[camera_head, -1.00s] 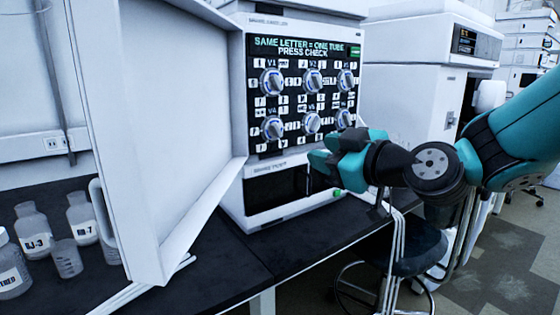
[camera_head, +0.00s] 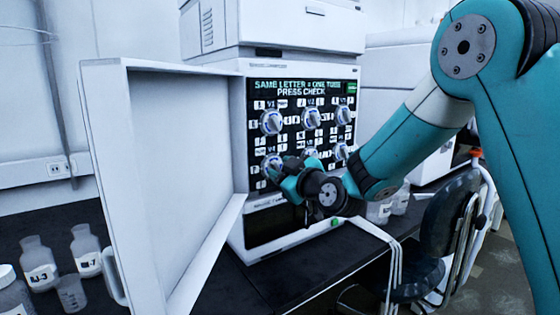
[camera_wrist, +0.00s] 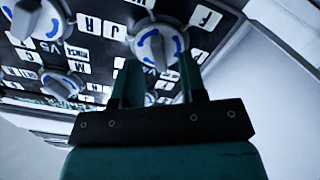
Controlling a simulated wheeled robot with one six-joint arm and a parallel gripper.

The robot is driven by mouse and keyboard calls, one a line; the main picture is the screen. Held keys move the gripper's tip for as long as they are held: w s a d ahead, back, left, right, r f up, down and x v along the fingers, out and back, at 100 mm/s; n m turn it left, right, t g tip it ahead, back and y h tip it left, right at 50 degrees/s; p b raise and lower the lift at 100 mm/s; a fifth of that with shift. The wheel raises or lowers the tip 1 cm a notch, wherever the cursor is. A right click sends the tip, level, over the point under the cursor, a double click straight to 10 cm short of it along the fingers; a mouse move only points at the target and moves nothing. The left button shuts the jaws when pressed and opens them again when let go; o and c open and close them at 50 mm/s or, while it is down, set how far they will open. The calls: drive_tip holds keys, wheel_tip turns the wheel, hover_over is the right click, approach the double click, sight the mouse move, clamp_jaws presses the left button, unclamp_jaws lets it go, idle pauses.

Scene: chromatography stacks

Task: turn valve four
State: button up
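The valve panel (camera_head: 303,100) faces me in the head view, with two rows of pale round knobs with blue marks. The lower-left knob, valve four (camera_head: 272,166), sits just left of my gripper (camera_head: 292,168). My gripper is close in front of the panel's lower row and partly covers the lower-middle knob. In the wrist view my gripper (camera_wrist: 160,68) has its two fingers apart. One knob (camera_wrist: 155,45) lies just beyond the fingertips, and another shows partly between the fingers. I cannot tell which knobs these are, or whether a finger touches one.
An open white cabinet door (camera_head: 165,170) stands left of the panel. Labelled bottles (camera_head: 38,262) and a small beaker (camera_head: 71,293) stand on the dark bench at left. A green button (camera_head: 336,222) is below the panel. A stool (camera_head: 440,230) stands at right.

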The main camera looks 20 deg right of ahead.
drive_tip(key=shift+x, duration=0.8)
clamp_jaws()
drive_tip(key=shift+m, duration=0.4)
drive_tip(key=m+b, duration=0.1)
drive_tip(key=m, duration=0.4)
drive_tip(key=shift+d+b, duration=0.1)
drive_tip(key=shift+b, duration=0.2)
drive_tip(key=m, duration=0.6)
drive_tip(key=shift+d, duration=0.1)
